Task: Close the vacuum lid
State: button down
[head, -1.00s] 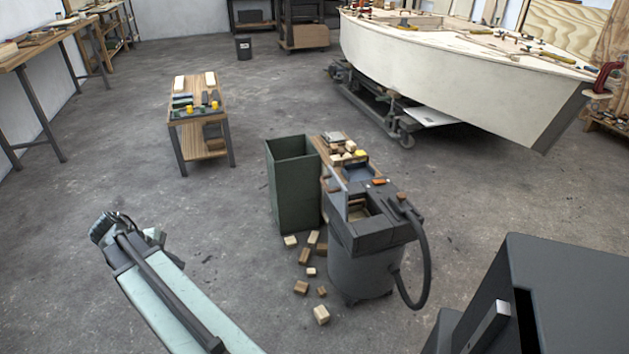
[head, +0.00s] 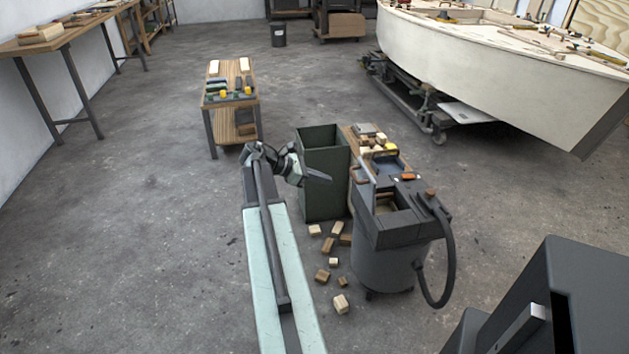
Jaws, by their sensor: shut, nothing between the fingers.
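The grey shop vacuum (head: 392,262) stands right of centre in the head view, with a dark hose curving down its right side. Its top has an open compartment, and the lid (head: 371,193) appears to stand upright at the compartment's left edge, seen nearly edge-on. My arm reaches forward from the bottom centre. My gripper (head: 320,178) points right, in front of the green bin and left of the vacuum, apart from the lid. Its fingers look closed together with nothing held.
An open green bin (head: 323,205) stands just left of the vacuum. Several wood blocks (head: 322,275) lie on the floor before them. A small wooden bench (head: 232,105) with tools stands behind left. A boat hull (head: 490,75) sits on a trolley at back right. Floor at left is clear.

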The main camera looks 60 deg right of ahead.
jog(key=s+d, duration=0.4)
jog(key=s, duration=0.1)
jog(key=shift+p, duration=0.3)
jog(key=shift+f, duration=0.15)
